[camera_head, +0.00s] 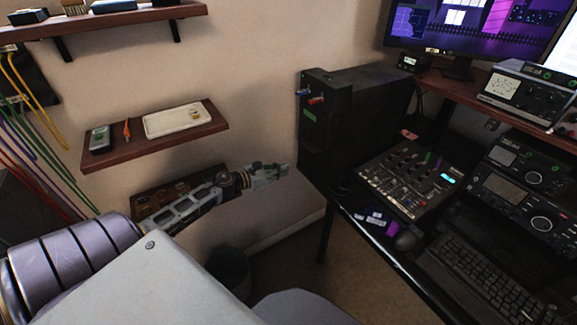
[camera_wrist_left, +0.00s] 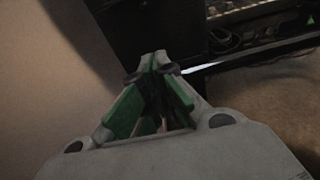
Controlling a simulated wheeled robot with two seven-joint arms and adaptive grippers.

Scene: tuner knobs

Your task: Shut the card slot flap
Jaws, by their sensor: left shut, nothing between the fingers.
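The black computer tower (camera_head: 352,112) stands at the left end of the desk, its narrow front facing left. A blue piece (camera_head: 302,93) and a red piece (camera_head: 317,100) stick out near the top of that front, with a green patch (camera_head: 308,114) below. I cannot make out which part is the card slot flap or whether it is open. My left gripper (camera_head: 287,170) is shut and empty, just left of the tower's lower front. In the left wrist view its green-sided fingers (camera_wrist_left: 154,66) meet at the tips, with the dark tower (camera_wrist_left: 150,25) beyond. My right gripper is not in view.
A mixer (camera_head: 410,178), mouse (camera_head: 405,240) and keyboard (camera_head: 490,270) are on the desk, with radios at right. A wall shelf (camera_head: 215,122) hangs above my left forearm, and a lower one (camera_head: 150,205) sits behind it. A dark bin (camera_head: 230,266) stands below.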

